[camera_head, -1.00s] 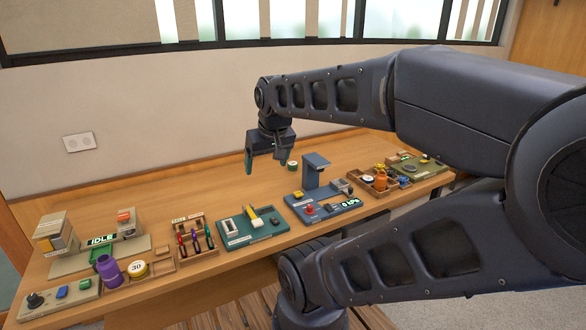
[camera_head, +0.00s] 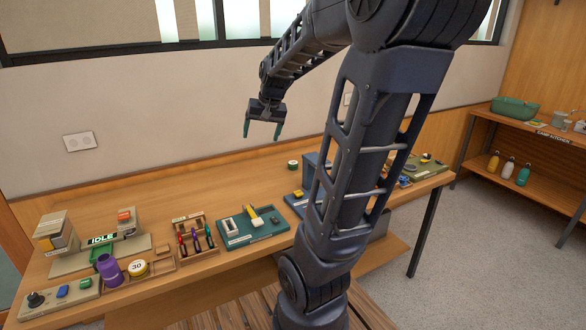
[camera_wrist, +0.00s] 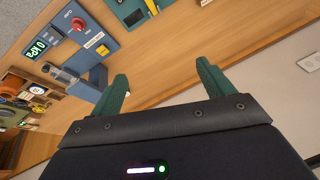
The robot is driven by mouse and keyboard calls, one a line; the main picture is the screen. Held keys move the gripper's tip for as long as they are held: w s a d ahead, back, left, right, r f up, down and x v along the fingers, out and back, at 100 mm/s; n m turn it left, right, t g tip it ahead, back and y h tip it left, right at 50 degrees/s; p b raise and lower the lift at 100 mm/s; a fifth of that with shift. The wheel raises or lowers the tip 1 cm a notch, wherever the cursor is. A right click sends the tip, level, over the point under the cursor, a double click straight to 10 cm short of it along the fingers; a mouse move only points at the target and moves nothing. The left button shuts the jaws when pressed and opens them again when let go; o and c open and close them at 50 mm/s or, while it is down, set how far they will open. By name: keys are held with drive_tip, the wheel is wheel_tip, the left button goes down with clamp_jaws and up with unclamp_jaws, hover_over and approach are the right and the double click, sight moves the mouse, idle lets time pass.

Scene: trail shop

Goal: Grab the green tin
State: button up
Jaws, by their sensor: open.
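A small green tin (camera_head: 293,165) with a pale top stands on the wooden bench toward its back, just left of the blue press unit (camera_head: 314,162). My gripper (camera_head: 262,130) hangs above the bench, up and left of the tin in the head view, with its two green fingers apart and nothing between them. The open fingers also show in the wrist view (camera_wrist: 162,72), over bare wood. I cannot pick out the tin for certain in the wrist view.
A teal board (camera_head: 241,239) with a yellow-handled part lies left of the press. A tool rack (camera_head: 195,249), a purple bottle (camera_head: 110,270) and a yellow tin (camera_head: 138,268) stand further left. My arm hides part of the bench's right side. A shelf (camera_head: 531,177) stands at the right.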

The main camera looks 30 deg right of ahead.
drive_tip(key=w+d+f+m, duration=0.25)
drive_tip(key=w+d, duration=0.25)
drive_tip(key=w, duration=0.5)
drive_tip(key=m+g+h, duration=0.1)
drive_tip(key=m+h, duration=0.3)
drive_tip(key=h, duration=0.1)
approach(293, 162)
drive_tip(key=x, duration=0.2)
drive_tip(key=w+x, duration=0.1)
drive_tip(key=x, duration=0.2)
drive_tip(key=shift+d+r, duration=0.15)
drive_tip(key=shift+r, duration=0.1)
drive_tip(key=shift+s+x, duration=0.15)
drive_tip(key=shift+x, duration=0.75)
drive_tip(key=shift+s+x, duration=0.2)
drive_tip(key=shift+x, duration=0.7)
drive_tip(key=shift+s+x, duration=0.15)
drive_tip(key=shift+x, duration=0.7)
drive_tip(key=shift+f, duration=0.15)
drive_tip(key=c, duration=1.1)
drive_tip(key=shift+o, duration=0.2)
